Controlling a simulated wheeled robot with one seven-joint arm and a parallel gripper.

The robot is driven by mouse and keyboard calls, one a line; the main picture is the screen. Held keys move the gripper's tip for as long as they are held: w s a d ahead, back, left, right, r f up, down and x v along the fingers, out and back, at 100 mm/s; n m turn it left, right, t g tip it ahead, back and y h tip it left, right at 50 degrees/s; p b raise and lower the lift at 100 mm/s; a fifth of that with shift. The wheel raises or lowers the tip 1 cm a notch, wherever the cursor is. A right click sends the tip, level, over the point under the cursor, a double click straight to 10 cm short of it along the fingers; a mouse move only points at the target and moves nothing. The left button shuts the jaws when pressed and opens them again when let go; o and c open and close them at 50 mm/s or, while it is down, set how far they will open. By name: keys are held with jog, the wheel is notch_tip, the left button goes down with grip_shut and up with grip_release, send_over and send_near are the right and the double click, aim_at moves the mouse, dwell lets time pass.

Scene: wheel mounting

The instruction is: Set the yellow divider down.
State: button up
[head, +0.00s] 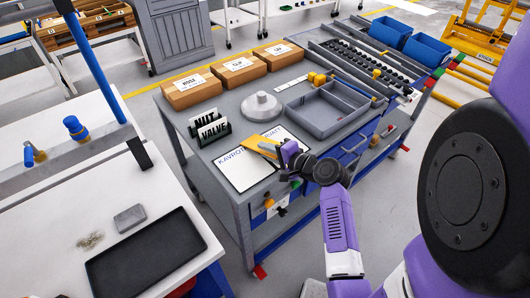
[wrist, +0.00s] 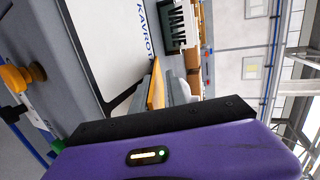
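The yellow divider (head: 257,142) is a thin flat plate above the white sheet on the grey workbench. My gripper (head: 270,149) is shut on its right end, coming in from the right. In the wrist view the divider (wrist: 156,88) stands out edge-on between the grey fingers (wrist: 165,92). Whether its lower edge touches the sheet or bench, I cannot tell. The white sheet (head: 240,172) with dark lettering lies under and in front of it. A grey tray with compartments (head: 318,128) sits just behind and to the right.
The NUT and VALVE signs (head: 212,131) stand left of the divider. A grey round flanged part (head: 261,106) is behind it. Several cardboard boxes (head: 239,68) line the bench's back. The sheet's left part is clear.

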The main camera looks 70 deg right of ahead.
jog(key=shift+p+v, duration=1.05)
jog(key=shift+v, duration=2.55)
notch_tip(320, 180, up, 7)
jog(key=s+a+p, duration=0.1)
jog(key=s+p, duration=0.1)
jog(key=p, duration=0.3)
jog(key=shift+s+p, duration=0.3)
jog(key=shift+p, duration=0.05)
jog(key=shift+a, duration=0.15)
